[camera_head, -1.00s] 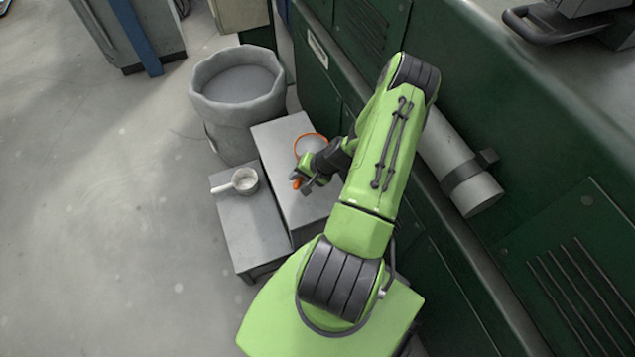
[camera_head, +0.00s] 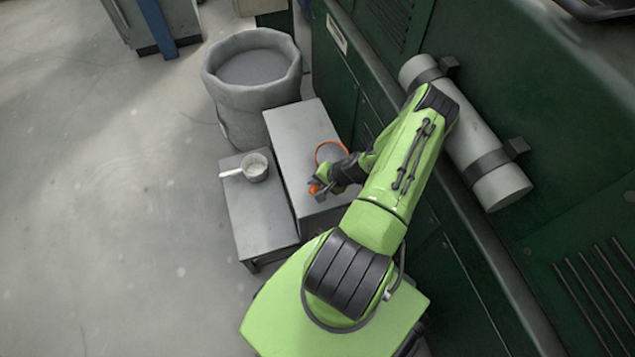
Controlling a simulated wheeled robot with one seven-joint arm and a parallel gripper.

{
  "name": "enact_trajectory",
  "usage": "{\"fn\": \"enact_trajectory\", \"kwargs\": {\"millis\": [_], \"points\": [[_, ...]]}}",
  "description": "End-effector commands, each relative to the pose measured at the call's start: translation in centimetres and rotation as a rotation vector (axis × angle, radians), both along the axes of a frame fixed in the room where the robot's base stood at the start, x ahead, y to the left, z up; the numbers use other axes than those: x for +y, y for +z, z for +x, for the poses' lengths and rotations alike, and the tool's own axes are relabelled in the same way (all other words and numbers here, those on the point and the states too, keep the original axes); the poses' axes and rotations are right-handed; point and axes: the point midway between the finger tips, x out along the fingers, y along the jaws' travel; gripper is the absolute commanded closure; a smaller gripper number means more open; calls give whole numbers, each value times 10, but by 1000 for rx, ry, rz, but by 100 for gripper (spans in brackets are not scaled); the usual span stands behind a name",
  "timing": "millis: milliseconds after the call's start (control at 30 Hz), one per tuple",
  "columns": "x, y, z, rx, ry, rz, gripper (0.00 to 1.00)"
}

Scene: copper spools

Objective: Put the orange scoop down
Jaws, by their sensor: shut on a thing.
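The orange scoop (camera_head: 319,153) shows as an orange rim with a greyish bowl inside, over the taller grey box. Its orange handle end (camera_head: 314,188) sticks out at my gripper. My gripper (camera_head: 320,189) is shut on the scoop's handle, above the near part of the box top. The gripper and wrist hide much of the handle and part of the bowl. I cannot tell whether the scoop touches the box top.
The taller grey box (camera_head: 292,125) stands against the green machine (camera_head: 349,95). A lower grey box (camera_head: 262,222) to its left carries a white-handled scoop (camera_head: 255,167). A grey bin (camera_head: 240,100) stands behind. A grey cylinder (camera_head: 470,145) juts from the machine beside my arm. Floor at left is clear.

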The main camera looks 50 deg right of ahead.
Motion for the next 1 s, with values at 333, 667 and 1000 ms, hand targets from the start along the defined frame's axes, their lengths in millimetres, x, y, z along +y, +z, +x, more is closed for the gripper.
{"fn": "enact_trajectory", "kwargs": {"millis": [333, 667, 1000], "points": [[0, -1, 0, 0, 1, 1, 48], [-6, 34, -19, 2, -3, -2, 48], [-16, 97, -61, 1, -1, 0, 48]]}}
